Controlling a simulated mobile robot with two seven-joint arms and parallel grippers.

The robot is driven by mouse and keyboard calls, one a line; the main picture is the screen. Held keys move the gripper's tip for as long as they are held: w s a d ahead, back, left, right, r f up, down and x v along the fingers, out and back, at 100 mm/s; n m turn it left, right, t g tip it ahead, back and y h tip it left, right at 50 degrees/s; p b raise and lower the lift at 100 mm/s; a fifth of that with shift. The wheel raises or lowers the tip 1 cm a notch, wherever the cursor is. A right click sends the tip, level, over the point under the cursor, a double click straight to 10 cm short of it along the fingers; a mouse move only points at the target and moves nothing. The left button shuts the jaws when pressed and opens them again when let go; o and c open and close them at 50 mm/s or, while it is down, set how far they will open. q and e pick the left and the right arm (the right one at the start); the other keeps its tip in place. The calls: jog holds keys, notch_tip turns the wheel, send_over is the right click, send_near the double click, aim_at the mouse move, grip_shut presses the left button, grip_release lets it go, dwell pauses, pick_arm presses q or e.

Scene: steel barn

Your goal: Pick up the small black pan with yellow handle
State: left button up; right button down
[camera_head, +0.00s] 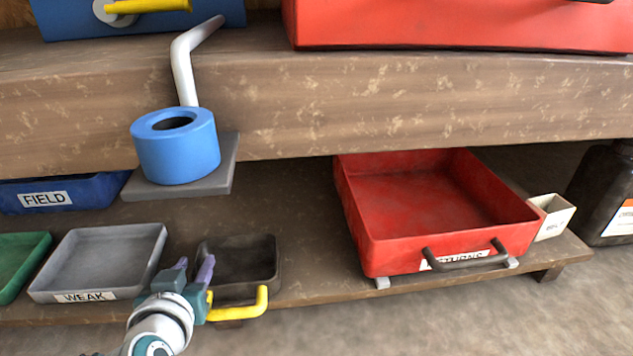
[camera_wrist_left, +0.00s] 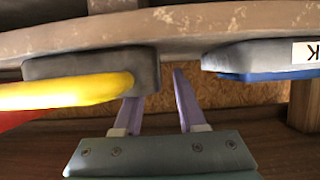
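The small black pan (camera_head: 262,254) with a yellow handle (camera_head: 262,302) sits on the lower shelf board, its handle pointing toward the front. My left gripper (camera_head: 195,263) is at the pan's left side, beside the handle, with its fingers apart and nothing clearly held between them. In the left wrist view the dark pan (camera_wrist_left: 75,68) and its yellow handle (camera_wrist_left: 65,93) are on the left. One finger of the gripper (camera_wrist_left: 156,88) overlaps the pan's corner there; contact cannot be told. The other finger stands clear. My right gripper is not in view.
The grey WEAK tray (camera_head: 110,255) is just left of my gripper, with a green tray (camera_head: 20,262) beyond it. A red tray (camera_head: 420,215) with a handle is at right. A blue cylinder (camera_head: 178,155) on a grey plate stands behind. Bare shelf lies right of the pan.

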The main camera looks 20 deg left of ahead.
pick_arm(q)
grip_shut()
dwell(1.3)
